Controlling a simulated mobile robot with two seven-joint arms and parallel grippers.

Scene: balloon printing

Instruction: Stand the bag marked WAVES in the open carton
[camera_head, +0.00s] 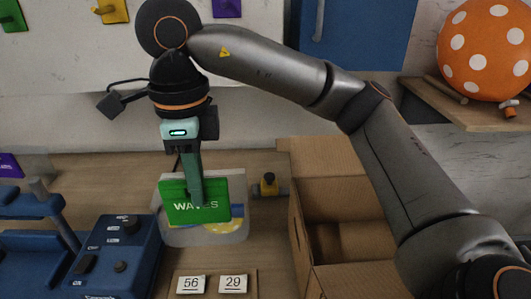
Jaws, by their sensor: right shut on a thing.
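The bag marked WAVES (182,212) is a pale see-through bag with a green WAVES panel and yellow and blue shapes showing inside. My right gripper (195,198) points down and is shut on the top of the bag, in front of the green panel. The bag hangs nearly upright, left of the carton and apart from it. The open carton (296,232) is brown cardboard with flaps spread. Its inside looks empty where it shows, and my right arm hides its right side. My left gripper is not in view.
A blue machine with knobs (118,250) stands at the left. A board with cards 56 and 29 (212,284) lies in front. A spotted orange balloon (486,48) sits on a shelf.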

